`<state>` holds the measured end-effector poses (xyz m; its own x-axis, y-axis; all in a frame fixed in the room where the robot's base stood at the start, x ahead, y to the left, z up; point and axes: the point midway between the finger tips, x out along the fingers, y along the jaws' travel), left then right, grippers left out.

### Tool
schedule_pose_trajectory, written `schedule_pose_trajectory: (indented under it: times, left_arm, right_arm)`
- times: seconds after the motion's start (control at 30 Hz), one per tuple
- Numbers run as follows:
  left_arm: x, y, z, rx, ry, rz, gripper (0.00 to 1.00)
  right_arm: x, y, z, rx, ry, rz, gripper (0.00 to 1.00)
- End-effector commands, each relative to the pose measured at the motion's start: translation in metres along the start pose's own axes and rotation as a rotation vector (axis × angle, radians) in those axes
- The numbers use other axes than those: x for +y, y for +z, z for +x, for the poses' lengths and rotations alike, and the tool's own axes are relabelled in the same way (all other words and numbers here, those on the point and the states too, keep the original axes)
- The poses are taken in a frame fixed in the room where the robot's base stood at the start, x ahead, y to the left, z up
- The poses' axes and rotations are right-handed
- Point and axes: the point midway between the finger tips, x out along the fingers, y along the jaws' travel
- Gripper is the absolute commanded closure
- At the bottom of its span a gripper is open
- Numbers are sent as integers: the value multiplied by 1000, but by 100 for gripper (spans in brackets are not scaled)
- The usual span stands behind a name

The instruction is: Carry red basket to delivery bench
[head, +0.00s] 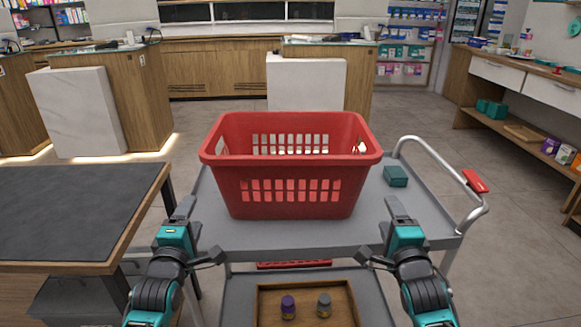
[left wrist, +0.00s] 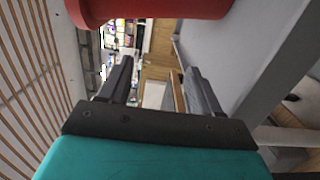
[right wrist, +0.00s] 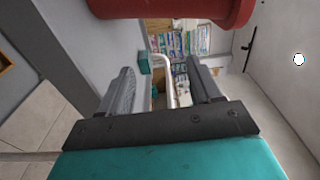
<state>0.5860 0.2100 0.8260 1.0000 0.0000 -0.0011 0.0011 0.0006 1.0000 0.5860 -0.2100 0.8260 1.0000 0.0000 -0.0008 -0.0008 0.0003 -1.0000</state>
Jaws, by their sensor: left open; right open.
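The red basket (head: 290,190) stands upright on the top shelf of a grey cart (head: 240,236). It has slotted walls, and I see no contents through its open top. Neither touches the basket. I cannot tell which surface is the delivery bench.
A teal box (head: 396,176) sits on the cart, right of the basket. A wooden tray (head: 262,300) with two small bottles lies on the lower shelf. A dark-topped table (head: 75,215) stands close on the left. Counters stand behind, and a side bench (head: 520,75) at right.

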Motion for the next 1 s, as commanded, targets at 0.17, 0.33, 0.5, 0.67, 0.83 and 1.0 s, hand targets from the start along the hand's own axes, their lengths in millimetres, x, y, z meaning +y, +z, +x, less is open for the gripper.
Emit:
schedule_pose_trajectory:
  times: [0.17, 0.33, 0.5, 0.67, 0.83, 1.0]
  left_arm:
    - [2, 0, 34, 0, 2, 1, 36]
    - [1, 0, 61, 0, 1, 2, 36]
    - [1, 0, 83, 1, 1, 1, 36]
    - [0, 7, 91, -1, -1, -3, 36]
    - [0, 14, 90, 0, 0, 0, 36]
    - [0, 15, 90, 0, 0, 0, 36]
  right_arm:
    - [-1, 0, 34, 0, -1, -2, 36]
    - [-1, 0, 61, 0, 0, -1, 36]
    - [-1, 0, 83, 1, -1, 0, 36]
    - [0, 7, 91, -2, 1, 2, 36]
    - [0, 15, 90, -1, 1, 2, 36]
    - [0, 15, 90, -1, 1, 0, 36]
